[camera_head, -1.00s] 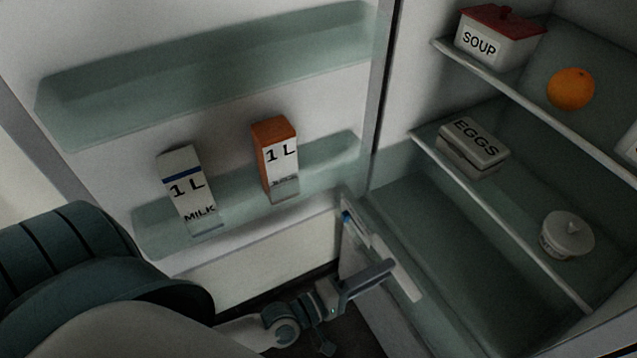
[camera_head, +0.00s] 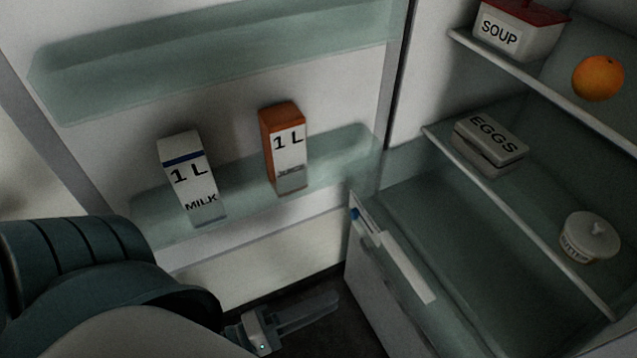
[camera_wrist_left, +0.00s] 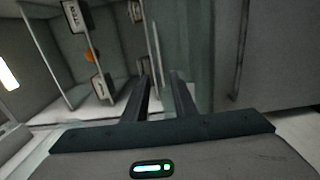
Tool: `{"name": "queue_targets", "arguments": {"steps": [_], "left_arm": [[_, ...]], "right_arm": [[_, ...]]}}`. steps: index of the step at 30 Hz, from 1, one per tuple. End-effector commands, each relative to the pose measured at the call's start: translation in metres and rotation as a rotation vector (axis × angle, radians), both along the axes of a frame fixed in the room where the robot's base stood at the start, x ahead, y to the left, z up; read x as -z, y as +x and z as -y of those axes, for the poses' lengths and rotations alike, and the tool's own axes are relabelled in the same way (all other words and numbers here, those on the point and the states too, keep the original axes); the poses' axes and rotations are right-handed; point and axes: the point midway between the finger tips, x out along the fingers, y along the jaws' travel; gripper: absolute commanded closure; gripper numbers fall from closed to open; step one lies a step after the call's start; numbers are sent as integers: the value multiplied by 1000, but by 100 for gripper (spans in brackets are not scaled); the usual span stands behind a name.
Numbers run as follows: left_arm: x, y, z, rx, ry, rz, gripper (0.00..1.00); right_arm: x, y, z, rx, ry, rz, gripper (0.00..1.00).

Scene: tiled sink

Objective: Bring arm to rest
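My left gripper (camera_head: 322,305) is low in the head view, beside my large dark arm link, in front of the open fridge and left of its lower drawer (camera_head: 385,305). It touches nothing that I can see. In the left wrist view my left gripper (camera_wrist_left: 162,78) shows two dark fingers apart with nothing between them. My right arm and gripper are not in view.
The fridge door holds a milk carton (camera_head: 192,185) and an orange-topped carton (camera_head: 285,155). On the inner shelves are a soup box (camera_head: 515,32), an orange (camera_head: 598,78), an egg box (camera_head: 490,145) and a butter dish (camera_head: 590,238). Dark floor lies below the gripper.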

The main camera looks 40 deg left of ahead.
Motion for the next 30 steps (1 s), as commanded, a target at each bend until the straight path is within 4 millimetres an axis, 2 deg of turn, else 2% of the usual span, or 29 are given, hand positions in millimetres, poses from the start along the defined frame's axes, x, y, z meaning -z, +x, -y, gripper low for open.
{"name": "queue_targets", "arguments": {"steps": [6, 23, 26, 29, 30], "left_arm": [[-1, -6, -3, 0, 0, 1, 75], [1, -6, -3, -1, 4, 1, 75], [11, -4, -5, -3, 34, 1, 75], [33, 0, -8, -8, 105, 2, 75], [46, 3, -10, -10, 147, 1, 75]], "right_arm": [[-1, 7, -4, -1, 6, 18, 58], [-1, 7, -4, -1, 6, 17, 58], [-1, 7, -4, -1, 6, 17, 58], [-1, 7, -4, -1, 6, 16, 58], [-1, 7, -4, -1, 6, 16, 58]]}}
